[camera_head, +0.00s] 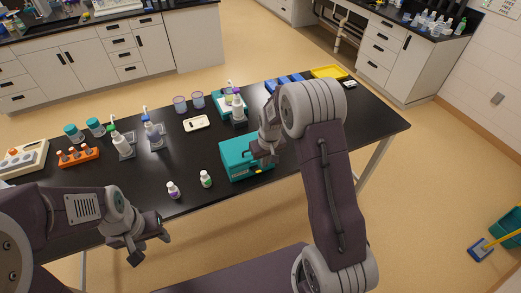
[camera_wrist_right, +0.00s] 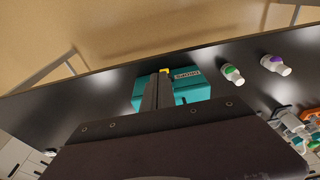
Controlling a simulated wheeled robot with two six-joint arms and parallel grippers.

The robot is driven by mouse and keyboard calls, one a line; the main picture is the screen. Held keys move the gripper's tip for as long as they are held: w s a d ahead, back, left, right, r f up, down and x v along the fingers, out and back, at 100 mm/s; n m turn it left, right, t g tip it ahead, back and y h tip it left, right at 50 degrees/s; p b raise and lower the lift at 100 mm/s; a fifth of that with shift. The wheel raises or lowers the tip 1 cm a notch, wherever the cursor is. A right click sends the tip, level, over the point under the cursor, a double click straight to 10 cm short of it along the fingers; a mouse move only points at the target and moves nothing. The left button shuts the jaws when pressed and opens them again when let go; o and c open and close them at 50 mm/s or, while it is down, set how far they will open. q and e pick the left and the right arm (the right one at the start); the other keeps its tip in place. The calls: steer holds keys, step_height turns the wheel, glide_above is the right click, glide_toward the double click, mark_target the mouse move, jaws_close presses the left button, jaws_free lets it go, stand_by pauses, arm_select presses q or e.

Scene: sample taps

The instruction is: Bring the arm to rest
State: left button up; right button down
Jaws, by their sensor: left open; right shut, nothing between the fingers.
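My right arm reaches over the black bench, and its gripper (camera_head: 262,158) is at the teal box (camera_head: 236,160). In the right wrist view the shut fingers (camera_wrist_right: 158,92) stand in front of the teal box (camera_wrist_right: 190,92), with nothing between them. I cannot tell whether they touch it. My left gripper (camera_head: 150,243) is open and empty at the bench's front edge, apart from the bottles.
Behind are dispenser bottles on stands (camera_head: 154,134), beakers (camera_head: 180,104), a white tray (camera_head: 196,123), an orange rack (camera_head: 77,156) and a yellow tray (camera_head: 329,72). The bench's right end is mostly clear.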

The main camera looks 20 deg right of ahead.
arm_select(q)
step_height(320, 180, down, 11)
steer(key=w+b, duration=0.1)
steer(key=b, duration=0.9)
arm_select(e)
steer(key=s+a+f, duration=0.1)
steer(key=s+f, duration=0.1)
steer(key=s, duration=0.7)
steer(key=s+a+f+m, duration=0.1)
steer(key=s+f, duration=0.1)
steer(key=s, duration=0.7)
steer(key=shift+s+a+f+g, duration=0.2)
steer(key=shift+s+f+g, duration=0.1)
steer(key=shift+g, duration=0.1)
arm_select(q)
steer(key=shift+a+r, duration=0.1)
arm_select(e)
steer(key=shift+s+r, duration=0.1)
steer(key=shift+s, duration=0.05)
